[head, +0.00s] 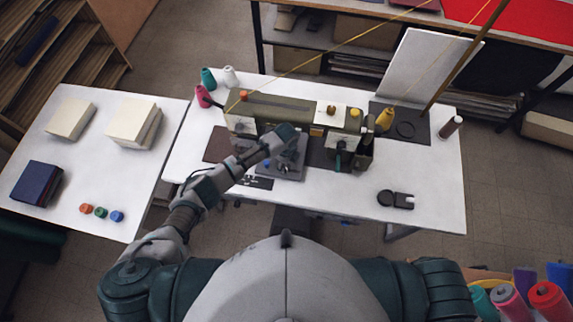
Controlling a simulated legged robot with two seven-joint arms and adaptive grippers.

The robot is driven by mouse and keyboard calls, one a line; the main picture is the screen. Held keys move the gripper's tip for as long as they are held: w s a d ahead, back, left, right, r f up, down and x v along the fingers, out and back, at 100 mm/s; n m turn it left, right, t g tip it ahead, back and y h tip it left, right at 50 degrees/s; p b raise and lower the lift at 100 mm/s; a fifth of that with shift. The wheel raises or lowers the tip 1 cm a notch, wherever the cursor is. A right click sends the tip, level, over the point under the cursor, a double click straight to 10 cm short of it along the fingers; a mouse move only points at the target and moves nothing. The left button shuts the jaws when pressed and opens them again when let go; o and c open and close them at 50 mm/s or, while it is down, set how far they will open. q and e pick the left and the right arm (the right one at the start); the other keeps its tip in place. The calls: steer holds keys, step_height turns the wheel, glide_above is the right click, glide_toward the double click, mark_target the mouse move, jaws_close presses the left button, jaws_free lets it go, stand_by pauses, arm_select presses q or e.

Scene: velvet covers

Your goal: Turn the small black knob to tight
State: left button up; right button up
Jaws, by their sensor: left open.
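An olive-green sewing machine (285,108) with pale end plates stands on the white table (425,170). My left arm reaches in from the left, and my left gripper (290,143) is in front of the machine's middle, above a grey plate (282,170). The gripper is open. It covers part of the machine's front, and I cannot tell whether it touches anything. I cannot make out the small black knob for certain; it may be too small or hidden behind the gripper. My right gripper is not in view.
A black disc and block (395,199) lie at the right front. A left side table (82,185) holds books and small spools. The table's right front is mostly clear.

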arm_select(q)
step_height(320, 180, up, 10)
steer(key=shift+f, duration=0.2)
steer(key=shift+w, duration=0.1)
stand_by(0.3)
